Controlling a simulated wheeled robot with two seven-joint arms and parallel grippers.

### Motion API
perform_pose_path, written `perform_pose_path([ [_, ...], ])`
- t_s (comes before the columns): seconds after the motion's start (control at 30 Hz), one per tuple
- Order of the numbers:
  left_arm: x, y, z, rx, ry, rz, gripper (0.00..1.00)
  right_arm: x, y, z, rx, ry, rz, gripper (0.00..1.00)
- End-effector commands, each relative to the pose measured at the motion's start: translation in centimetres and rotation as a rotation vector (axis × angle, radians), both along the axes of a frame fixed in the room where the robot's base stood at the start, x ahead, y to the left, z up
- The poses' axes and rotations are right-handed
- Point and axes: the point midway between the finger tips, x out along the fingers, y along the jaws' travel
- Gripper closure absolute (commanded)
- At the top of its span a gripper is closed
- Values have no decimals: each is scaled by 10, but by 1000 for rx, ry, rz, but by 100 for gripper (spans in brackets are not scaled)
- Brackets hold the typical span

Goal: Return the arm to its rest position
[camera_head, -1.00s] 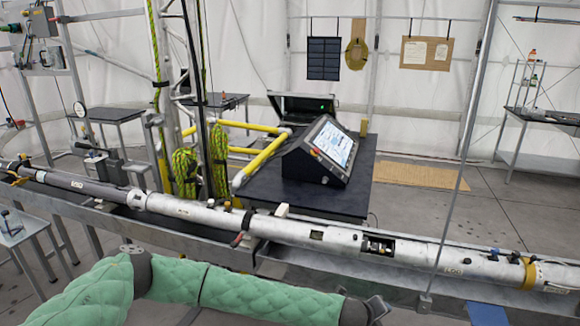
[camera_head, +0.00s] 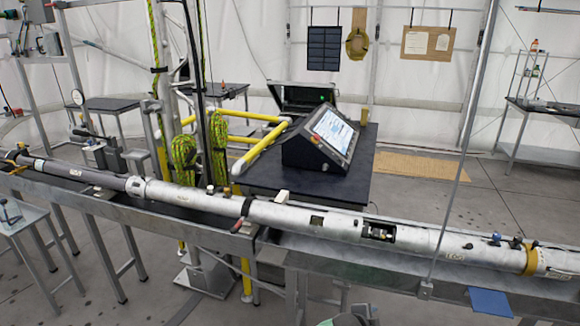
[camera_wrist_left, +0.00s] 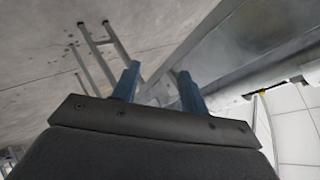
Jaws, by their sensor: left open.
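My left gripper (camera_wrist_left: 158,88) shows in the left wrist view, with two blue fingers standing apart and nothing between them. A long metal bench edge and a light floor lie beyond the fingers. In the head view only a small dark and green piece, apparently of my own arm, shows at the bottom edge; the left gripper cannot be made out there. My right gripper is not in view. A long silver tube assembly (camera_head: 285,217) lies along the metal bench (camera_head: 340,252) across the head view.
A console with a lit screen (camera_head: 325,143) stands on a dark table (camera_head: 369,187) behind the tube. Yellow rails (camera_head: 262,153) are beside it. A thin grey pole (camera_head: 462,150) rises at the right. A blue cloth-like piece (camera_head: 490,302) hangs at the bench front.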

Motion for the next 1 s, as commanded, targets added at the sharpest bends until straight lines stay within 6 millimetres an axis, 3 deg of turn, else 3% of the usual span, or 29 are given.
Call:
perform_pose_path([
  [0.03,-2,8,-18,-19,40,41,56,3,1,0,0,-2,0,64],
  [0.33,-12,71,-109,-117,250,297,56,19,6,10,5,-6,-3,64],
  [0.57,-41,133,-193,-164,413,506,56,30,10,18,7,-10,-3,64],
  [0.77,-87,197,-273,-185,550,697,56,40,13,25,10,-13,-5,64],
  [1.0,-171,281,-368,-183,706,935,56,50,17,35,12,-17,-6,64],
])
